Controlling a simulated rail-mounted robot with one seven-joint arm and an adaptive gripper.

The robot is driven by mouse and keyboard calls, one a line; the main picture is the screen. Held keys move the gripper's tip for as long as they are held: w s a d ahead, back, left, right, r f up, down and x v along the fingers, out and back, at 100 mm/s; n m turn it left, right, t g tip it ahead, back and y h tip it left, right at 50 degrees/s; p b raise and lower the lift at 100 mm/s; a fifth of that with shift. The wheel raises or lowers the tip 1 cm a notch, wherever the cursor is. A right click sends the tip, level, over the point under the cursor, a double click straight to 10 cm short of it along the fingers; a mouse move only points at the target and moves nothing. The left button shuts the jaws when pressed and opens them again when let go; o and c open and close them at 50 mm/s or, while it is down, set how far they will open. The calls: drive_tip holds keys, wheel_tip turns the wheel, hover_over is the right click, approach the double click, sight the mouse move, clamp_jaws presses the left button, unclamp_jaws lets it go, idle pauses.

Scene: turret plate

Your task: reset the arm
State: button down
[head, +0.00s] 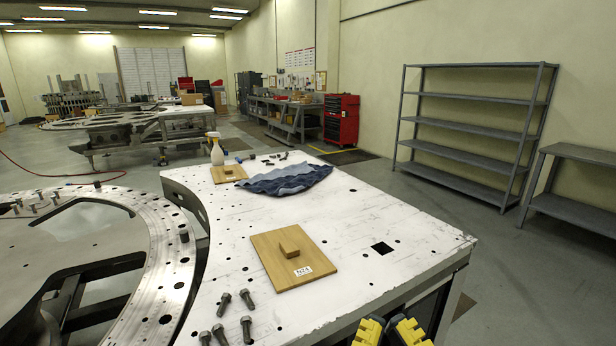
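My gripper (391,333) shows only in part at the bottom edge of the head view, as two yellow and black finger parts side by side. They sit in front of the near right edge of the white table (400,215). A narrow gap shows between the parts, but the lower portion is cut off, so I cannot tell how far it is open. I see nothing held in the part that shows. The rest of the arm is out of view.
A wooden board (266,262) with a block handle lies on the table. Several bolts (246,299) stand at its near left. Behind are a blue cloth (290,180), a smaller board (222,176) and a spray bottle (216,150). A metal ring (170,280) lies left.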

wheel_tip(320, 180, up, 38)
drive_tip(key=p, duration=3.8)
drive_tip(key=shift+m, duration=0.3)
